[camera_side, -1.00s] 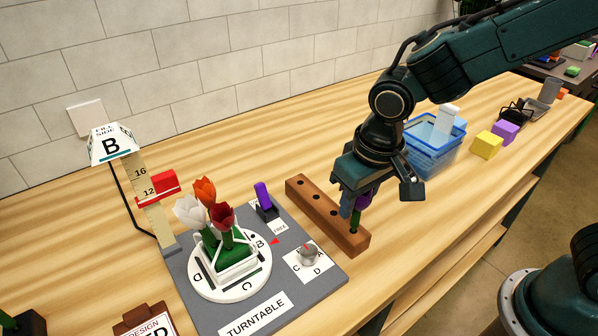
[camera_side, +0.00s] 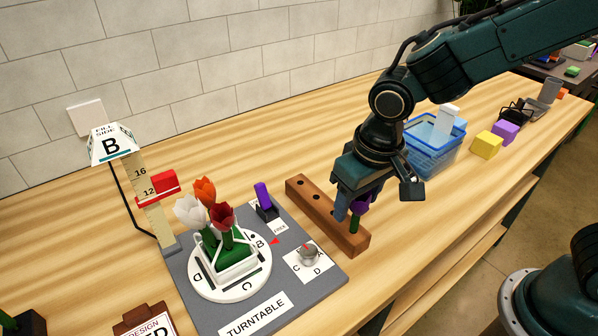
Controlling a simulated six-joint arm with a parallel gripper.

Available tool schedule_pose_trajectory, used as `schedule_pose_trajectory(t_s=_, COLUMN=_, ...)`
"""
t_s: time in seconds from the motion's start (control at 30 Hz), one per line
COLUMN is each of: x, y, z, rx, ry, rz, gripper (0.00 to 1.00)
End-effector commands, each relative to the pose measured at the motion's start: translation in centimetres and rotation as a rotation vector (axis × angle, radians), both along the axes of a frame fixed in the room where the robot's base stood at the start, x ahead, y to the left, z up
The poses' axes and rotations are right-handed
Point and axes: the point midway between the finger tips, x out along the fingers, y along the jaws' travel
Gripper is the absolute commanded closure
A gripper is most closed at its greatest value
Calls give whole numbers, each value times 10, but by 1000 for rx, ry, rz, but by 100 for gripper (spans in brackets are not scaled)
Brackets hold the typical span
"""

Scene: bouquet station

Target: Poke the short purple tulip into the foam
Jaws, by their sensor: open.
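The purple tulip (camera_side: 359,205) stands in the near end hole of a wooden block (camera_side: 322,217), its green stem just above the wood. My gripper (camera_side: 350,200) is open at the tulip's head, with one bluish finger to its left. The other finger is mostly hidden, so I cannot tell whether either one touches the tulip. The white planter (camera_side: 226,272) sits on the round turntable and holds white, orange and dark red tulips (camera_side: 222,214) above a green filling.
The grey turntable base (camera_side: 202,318) carries a knob (camera_side: 308,257) and a purple lever (camera_side: 263,196). A ruler post (camera_side: 152,222) with a red marker and a "B" sign stands behind it. A blue basket (camera_side: 433,152) and yellow and purple blocks (camera_side: 487,145) lie to the right.

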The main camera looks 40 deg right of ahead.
Motion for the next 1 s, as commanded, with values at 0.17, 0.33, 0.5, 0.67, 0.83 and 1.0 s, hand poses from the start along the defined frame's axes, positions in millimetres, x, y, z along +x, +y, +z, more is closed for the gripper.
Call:
schedule_pose_trajectory(t_s=0.17, x=0, y=0, z=0, rx=0, ry=0, rz=0, gripper=44)
schedule_pose_trajectory(t_s=0.33, x=0, y=0, z=0, rx=0, ry=0, rz=0, gripper=44)
schedule_pose_trajectory(t_s=0.5, x=0, y=0, z=2, rx=0, ry=-1, rz=0, gripper=44)
schedule_pose_trajectory(t_s=0.67, x=-1, y=0, z=6, rx=1, ry=-2, rz=0, gripper=44)
schedule_pose_trajectory(t_s=0.83, x=-1, y=0, z=11, rx=0, ry=-1, rz=0, gripper=44)
schedule_pose_trajectory(t_s=1.0, x=-2, y=0, z=16, rx=0, ry=-1, rz=0, gripper=44)
